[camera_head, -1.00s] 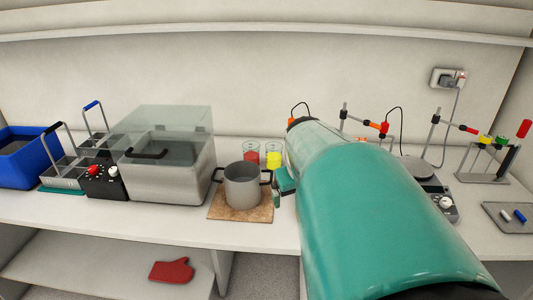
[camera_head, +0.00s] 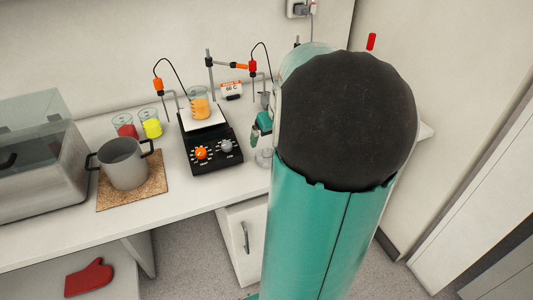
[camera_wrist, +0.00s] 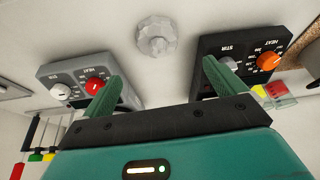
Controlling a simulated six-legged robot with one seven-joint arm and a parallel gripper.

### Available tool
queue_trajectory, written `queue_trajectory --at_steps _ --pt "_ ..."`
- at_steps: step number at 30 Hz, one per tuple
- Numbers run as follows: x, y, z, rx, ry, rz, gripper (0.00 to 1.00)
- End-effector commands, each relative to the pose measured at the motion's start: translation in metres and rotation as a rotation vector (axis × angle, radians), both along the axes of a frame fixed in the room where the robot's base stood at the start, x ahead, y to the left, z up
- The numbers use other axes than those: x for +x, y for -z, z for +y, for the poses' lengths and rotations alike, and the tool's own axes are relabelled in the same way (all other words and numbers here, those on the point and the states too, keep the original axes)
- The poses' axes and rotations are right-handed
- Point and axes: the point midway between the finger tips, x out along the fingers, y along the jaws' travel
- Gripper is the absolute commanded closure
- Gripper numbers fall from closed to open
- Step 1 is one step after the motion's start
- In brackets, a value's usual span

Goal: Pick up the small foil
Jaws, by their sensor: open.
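A small pale, crumpled piece that looks like the foil (camera_wrist: 157,36) lies on the white counter in the wrist view, ahead of my gripper and between the two stirring hot plates. In the head view a small greyish lump, probably the same foil (camera_head: 264,158), shows on the counter just right of the black hot plate, partly hidden by my arm. My gripper (camera_wrist: 162,82) is open, with its two green fingers apart and nothing between them. The fingers are apart from the foil. In the head view only a bit of my gripper (camera_head: 257,131) shows beside my arm.
A black hot plate (camera_head: 211,150) holds a beaker of orange liquid (camera_head: 199,105). A grey hot plate (camera_wrist: 75,78) stands on the foil's other side. A pot (camera_head: 124,166) on a cork mat and two beakers stand farther left. My arm hides the counter's right part.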

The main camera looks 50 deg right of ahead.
Motion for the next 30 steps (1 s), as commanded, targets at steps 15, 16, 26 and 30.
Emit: queue_trajectory --at_steps 15,16,26,30 --pt "0.020 0.055 -0.013 0.003 0.001 -0.002 0.05" --pt "0.021 0.059 -0.014 0.003 0.000 -0.001 0.05" --pt "0.033 0.088 -0.021 -0.003 0.001 -0.001 0.05" --pt "0.033 0.088 -0.021 -0.002 0.002 -0.001 0.05"
